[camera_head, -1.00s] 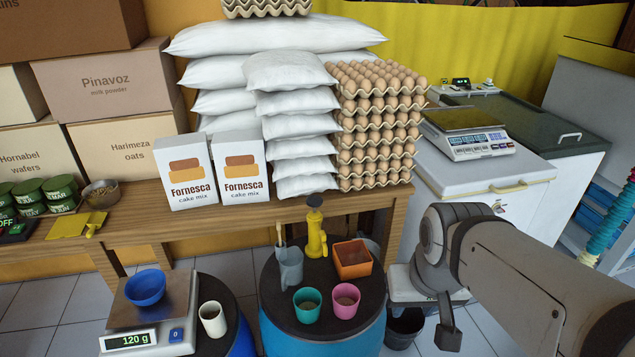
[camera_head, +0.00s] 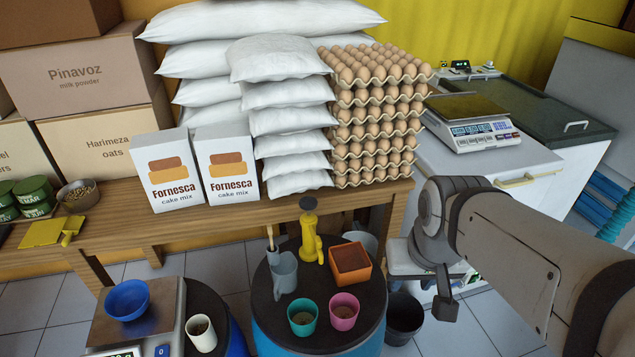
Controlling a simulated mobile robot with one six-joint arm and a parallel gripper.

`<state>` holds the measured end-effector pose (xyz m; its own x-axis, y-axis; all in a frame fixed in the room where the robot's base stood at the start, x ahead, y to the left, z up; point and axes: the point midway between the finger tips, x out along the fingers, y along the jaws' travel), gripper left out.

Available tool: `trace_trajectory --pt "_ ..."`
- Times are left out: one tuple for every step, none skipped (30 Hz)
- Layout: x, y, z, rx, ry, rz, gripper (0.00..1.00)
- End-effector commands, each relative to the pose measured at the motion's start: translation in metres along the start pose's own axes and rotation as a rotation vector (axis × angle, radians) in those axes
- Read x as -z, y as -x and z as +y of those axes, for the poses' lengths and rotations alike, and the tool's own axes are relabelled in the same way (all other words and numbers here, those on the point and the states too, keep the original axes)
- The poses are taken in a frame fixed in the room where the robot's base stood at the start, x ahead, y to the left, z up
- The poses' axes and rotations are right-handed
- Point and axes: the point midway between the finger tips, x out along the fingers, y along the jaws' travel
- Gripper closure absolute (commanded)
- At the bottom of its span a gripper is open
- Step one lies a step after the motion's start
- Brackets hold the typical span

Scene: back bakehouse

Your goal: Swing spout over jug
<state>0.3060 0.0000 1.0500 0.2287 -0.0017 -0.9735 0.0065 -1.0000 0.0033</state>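A yellow pump (camera_head: 309,238) with a dark knob on top stands on a round dark drum top (camera_head: 268,318). Its short spout (camera_head: 320,255) appears to point right and toward me, away from the jug. The grey-blue jug (camera_head: 285,275) stands left of the pump and in front of it, apart from the spout. A brush or similar tool stands by the jug's back. My gripper (camera_head: 446,306) hangs at the right, beyond the drum's right edge and away from pump and jug. Its fingers are too poorly shown to tell open from shut.
An orange square pot (camera_head: 350,262) stands right of the pump; teal (camera_head: 302,318) and pink (camera_head: 344,311) cups stand in front. A scale with a blue bowl (camera_head: 127,299) and a white cup (camera_head: 201,333) are at left. The wooden table (camera_head: 290,211) stands behind the drum.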

Motion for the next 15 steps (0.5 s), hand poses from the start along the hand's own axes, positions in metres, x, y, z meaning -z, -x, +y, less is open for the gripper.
trace_trajectory --pt "0.008 0.002 -0.002 0.002 0.007 -0.007 0.64" --pt "0.013 0.003 -0.003 0.003 0.012 -0.012 0.64" --pt "0.022 0.004 -0.002 0.004 0.013 -0.019 0.64" --pt "0.030 0.004 -0.004 0.005 0.019 -0.027 0.64" --pt "0.040 0.004 -0.006 0.007 0.027 -0.033 0.64" --pt "0.053 0.003 -0.011 0.010 0.039 -0.043 0.64" --pt "0.064 0.002 -0.015 0.012 0.049 -0.053 0.64" --pt "0.075 -0.001 -0.019 0.014 0.059 -0.062 0.64" --pt "0.089 -0.004 -0.026 0.017 0.073 -0.073 0.64" --pt "0.100 -0.007 -0.031 0.019 0.083 -0.081 0.64" --pt "0.111 -0.011 -0.036 0.020 0.092 -0.089 0.64" --pt "0.124 -0.017 -0.043 0.023 0.106 -0.100 0.64" --pt "0.133 -0.022 -0.049 0.024 0.116 -0.109 0.64" --pt "0.142 -0.028 -0.054 0.025 0.126 -0.118 0.64" --pt "0.154 -0.036 -0.063 0.027 0.140 -0.128 0.64"
